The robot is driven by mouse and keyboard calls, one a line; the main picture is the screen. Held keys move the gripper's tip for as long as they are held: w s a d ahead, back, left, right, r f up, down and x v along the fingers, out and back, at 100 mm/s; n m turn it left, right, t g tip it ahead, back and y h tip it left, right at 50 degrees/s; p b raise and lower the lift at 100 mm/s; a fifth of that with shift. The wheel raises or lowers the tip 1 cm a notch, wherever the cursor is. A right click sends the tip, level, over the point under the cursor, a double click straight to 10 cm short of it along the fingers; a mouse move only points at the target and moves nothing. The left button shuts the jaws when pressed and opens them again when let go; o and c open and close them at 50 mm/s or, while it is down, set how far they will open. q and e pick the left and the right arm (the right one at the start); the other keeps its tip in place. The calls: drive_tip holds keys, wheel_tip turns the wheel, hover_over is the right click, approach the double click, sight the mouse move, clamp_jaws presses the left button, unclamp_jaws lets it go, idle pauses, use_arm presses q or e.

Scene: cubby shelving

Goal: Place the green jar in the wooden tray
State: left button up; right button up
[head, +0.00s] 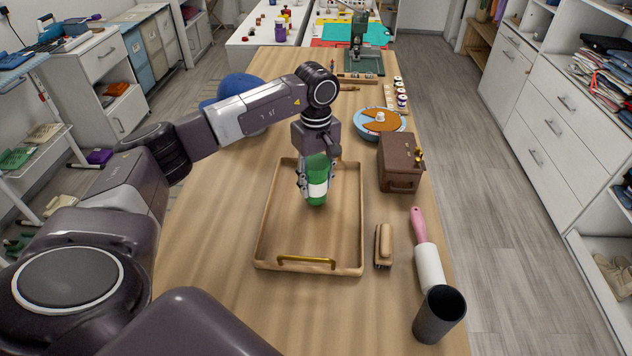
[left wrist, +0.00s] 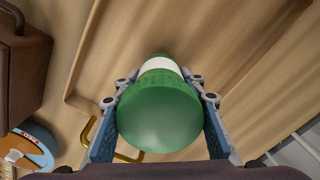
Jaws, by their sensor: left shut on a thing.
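The green jar (head: 317,180) has a white band around it and stands roughly upright over the inside of the wooden tray (head: 262,235), toward its far part. My left gripper (head: 316,185) points down and is shut on the jar. In the left wrist view, the green jar (left wrist: 160,110) sits between the two fingers of my left gripper (left wrist: 160,103), with the floor of the wooden tray (left wrist: 215,40) behind it. I cannot tell whether the jar's base touches the tray floor. My right gripper does not show.
A brown box (head: 400,165) stands right of the tray. A wooden brush (head: 384,246), a pink-handled lint roller (head: 428,262) and a dark cup (head: 439,314) are along the table's right side. A round blue-and-orange item (head: 380,125) lies behind the box. The tray's near part is empty.

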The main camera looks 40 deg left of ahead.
use_arm(q)
drive_tip(key=shift+f, duration=0.55)
drive_tip(key=o, duration=0.7)
drive_tip(key=shift+f, duration=0.15)
drive_tip(key=o, duration=0.5)
